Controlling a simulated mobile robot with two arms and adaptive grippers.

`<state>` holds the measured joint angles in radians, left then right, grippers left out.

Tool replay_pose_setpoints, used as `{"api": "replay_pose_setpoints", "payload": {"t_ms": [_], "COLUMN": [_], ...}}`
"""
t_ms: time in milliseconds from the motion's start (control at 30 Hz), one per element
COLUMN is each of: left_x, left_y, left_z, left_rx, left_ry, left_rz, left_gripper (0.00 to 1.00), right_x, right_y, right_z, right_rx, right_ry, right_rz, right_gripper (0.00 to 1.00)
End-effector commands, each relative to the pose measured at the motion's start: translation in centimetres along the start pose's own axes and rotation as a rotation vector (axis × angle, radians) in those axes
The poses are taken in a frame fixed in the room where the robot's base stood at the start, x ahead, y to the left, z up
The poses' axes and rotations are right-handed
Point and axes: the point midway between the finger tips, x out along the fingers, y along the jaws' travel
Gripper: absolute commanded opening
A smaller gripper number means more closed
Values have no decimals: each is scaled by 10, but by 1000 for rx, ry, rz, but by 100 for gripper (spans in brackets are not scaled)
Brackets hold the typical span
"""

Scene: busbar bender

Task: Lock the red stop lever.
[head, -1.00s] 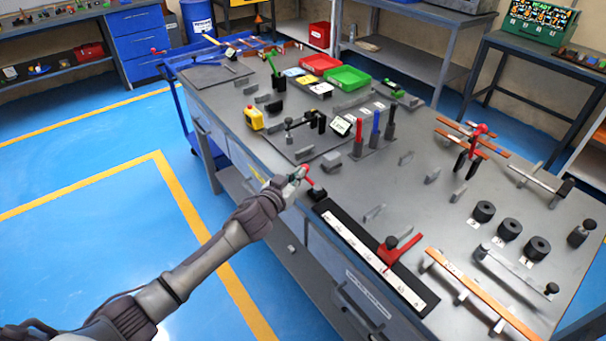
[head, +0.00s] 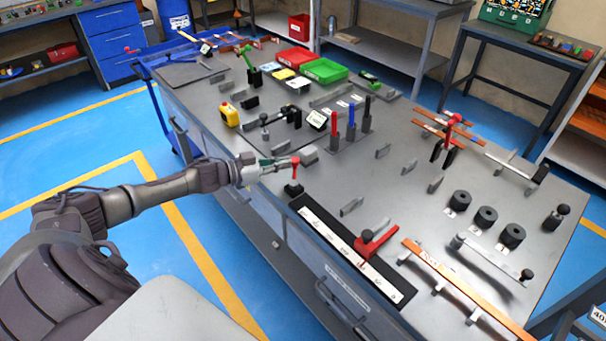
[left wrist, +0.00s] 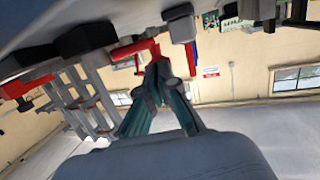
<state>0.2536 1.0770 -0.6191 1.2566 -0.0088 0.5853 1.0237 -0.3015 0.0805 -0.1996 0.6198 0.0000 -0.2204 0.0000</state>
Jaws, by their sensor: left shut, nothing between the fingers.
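A small red lever (head: 295,163) stands on a dark base (head: 293,188) at the near edge of the grey bench, by the end of a black strip with a white scale (head: 345,247). My left gripper (head: 284,163) is shut and empty, with its tips right beside this lever. In the left wrist view, the shut green-sided fingers (left wrist: 158,72) point at a red bar (left wrist: 135,48), very close to it; I cannot tell whether they touch. A second red lever with a black knob (head: 375,242) sits farther along the strip. My right gripper is not in view.
A grey block (head: 308,155) stands just behind the near lever. Red, blue and black upright handles (head: 351,122) stand farther back. A yellow button box (head: 229,115) is at the left edge. A copper bar (head: 468,289) lies on supports at the right.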

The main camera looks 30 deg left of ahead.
Motion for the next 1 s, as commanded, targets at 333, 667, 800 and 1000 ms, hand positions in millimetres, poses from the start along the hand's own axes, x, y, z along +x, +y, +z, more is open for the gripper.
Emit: {"api": "replay_pose_setpoints", "payload": {"t_ms": [333, 667, 800, 1000], "left_x": [3, 19, 23, 28], "left_y": [-6, -2, 0, 4], "left_z": [-1, -5, -5, -5], "left_rx": [10, 9, 10, 10], "left_ry": [3, 3, 2, 2], "left_rz": [62, 61, 61, 62], "left_gripper": [0, 0, 0, 0], "right_x": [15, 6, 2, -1], "right_y": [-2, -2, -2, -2], "right_z": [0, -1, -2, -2], "right_rx": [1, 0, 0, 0], "right_ry": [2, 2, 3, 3], "right_rz": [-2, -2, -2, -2], "right_gripper": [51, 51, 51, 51]}}
